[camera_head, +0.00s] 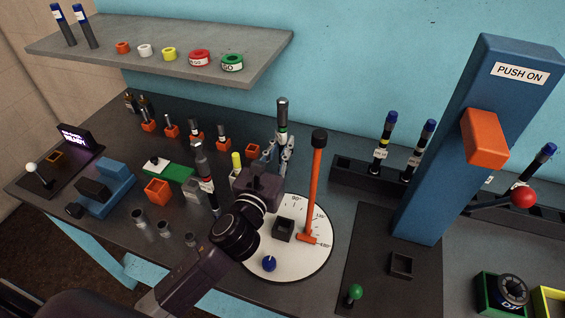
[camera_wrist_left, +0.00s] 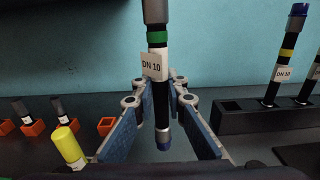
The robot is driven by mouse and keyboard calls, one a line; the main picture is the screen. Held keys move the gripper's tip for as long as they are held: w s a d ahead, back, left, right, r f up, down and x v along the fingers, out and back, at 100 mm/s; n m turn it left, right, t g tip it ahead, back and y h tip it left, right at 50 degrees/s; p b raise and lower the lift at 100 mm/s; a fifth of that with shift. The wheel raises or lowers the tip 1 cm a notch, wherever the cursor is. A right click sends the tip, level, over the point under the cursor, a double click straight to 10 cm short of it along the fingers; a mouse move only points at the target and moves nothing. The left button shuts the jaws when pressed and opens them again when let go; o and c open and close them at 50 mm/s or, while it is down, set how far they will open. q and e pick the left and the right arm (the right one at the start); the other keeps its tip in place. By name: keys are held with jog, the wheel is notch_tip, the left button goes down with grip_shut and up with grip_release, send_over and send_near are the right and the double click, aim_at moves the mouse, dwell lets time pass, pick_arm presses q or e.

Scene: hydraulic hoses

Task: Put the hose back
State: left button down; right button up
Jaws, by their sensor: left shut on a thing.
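My left gripper (camera_head: 279,152) is shut on a dark hose (camera_head: 282,112) with grey metal ends, a green band and a white label. In the left wrist view the hose (camera_wrist_left: 158,38) stands nearly upright between the fingers (camera_wrist_left: 158,98), and its label reads DN 10. Its blue-tipped lower end hangs below the fingers, apparently clear of the bench. A black rack (camera_head: 345,170) to the right holds hoses with yellow bands (camera_head: 383,142). My right gripper is not in view.
Orange holders with fittings (camera_head: 171,131) stand in a row at the back left, with an empty orange holder (camera_head: 253,150) at its end. A round dial plate (camera_head: 310,262) with an orange lever (camera_head: 315,190) stands beside my arm. A blue press (camera_head: 440,150) rises at the right.

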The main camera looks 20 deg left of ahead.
pick_arm(q)
jog(key=shift+f, duration=0.7)
jog(key=shift+f+b, duration=0.65)
jog(key=shift+f, duration=1.1)
jog(key=shift+f, duration=0.2)
jog(key=c, duration=2)
grip_release()
jog(key=shift+o, duration=0.2)
